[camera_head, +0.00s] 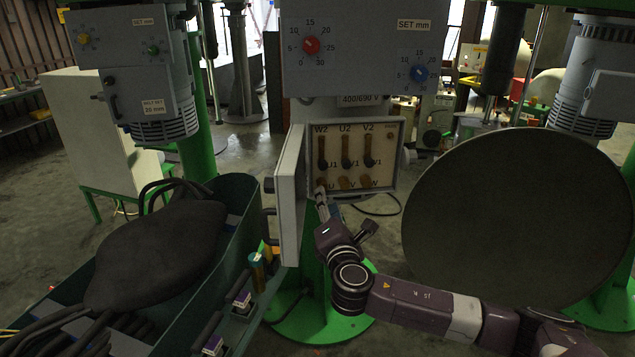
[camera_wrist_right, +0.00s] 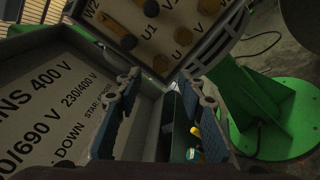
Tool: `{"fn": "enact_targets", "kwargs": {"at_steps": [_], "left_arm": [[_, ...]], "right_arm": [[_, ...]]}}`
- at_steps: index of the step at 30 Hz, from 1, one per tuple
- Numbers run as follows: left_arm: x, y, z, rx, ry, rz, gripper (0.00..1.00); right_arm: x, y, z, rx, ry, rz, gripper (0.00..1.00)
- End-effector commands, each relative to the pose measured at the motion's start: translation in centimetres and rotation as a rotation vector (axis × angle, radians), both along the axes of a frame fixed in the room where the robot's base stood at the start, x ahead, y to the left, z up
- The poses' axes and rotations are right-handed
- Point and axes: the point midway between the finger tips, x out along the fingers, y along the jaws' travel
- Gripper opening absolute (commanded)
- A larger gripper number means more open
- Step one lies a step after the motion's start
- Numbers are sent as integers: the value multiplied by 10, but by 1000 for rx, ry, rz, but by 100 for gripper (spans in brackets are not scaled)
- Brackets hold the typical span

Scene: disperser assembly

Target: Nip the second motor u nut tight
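The open terminal box (camera_head: 396,160) hangs under the motor panel, with rows of terminals on a tan board. The U nut (camera_head: 321,183) is at the lower left of the board, partly hidden by my right gripper (camera_head: 321,194). V and W nuts sit to its right. In the right wrist view, a bronze nut beside the U label (camera_wrist_right: 160,64) lies just beyond the fingertips. My right gripper (camera_wrist_right: 160,77) has its two blue-padded fingers apart, with a clear gap between them. Contact with the nut cannot be told. My left gripper is not in view.
The box's open door (camera_head: 289,195) stands close left of my right gripper. A green trough (camera_head: 236,228) with a dark bundle is at left. A large dark disc (camera_head: 515,215) stands at right. A green pedestal (camera_head: 318,325) is below the box.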

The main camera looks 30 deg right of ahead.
Motion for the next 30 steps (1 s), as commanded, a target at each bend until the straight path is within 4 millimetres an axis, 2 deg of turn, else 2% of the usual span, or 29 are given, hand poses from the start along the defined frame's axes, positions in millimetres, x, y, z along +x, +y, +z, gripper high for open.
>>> {"fn": "enact_targets", "kwargs": {"at_steps": [6,12,25,30], "left_arm": [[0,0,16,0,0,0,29],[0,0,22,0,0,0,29],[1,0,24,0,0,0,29],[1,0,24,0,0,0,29]], "right_arm": [[30,-14,3,1,0,-3,36],[50,-23,2,2,-1,-1,36],[57,-26,0,4,0,0,36],[57,-26,0,3,0,0,18]]}}
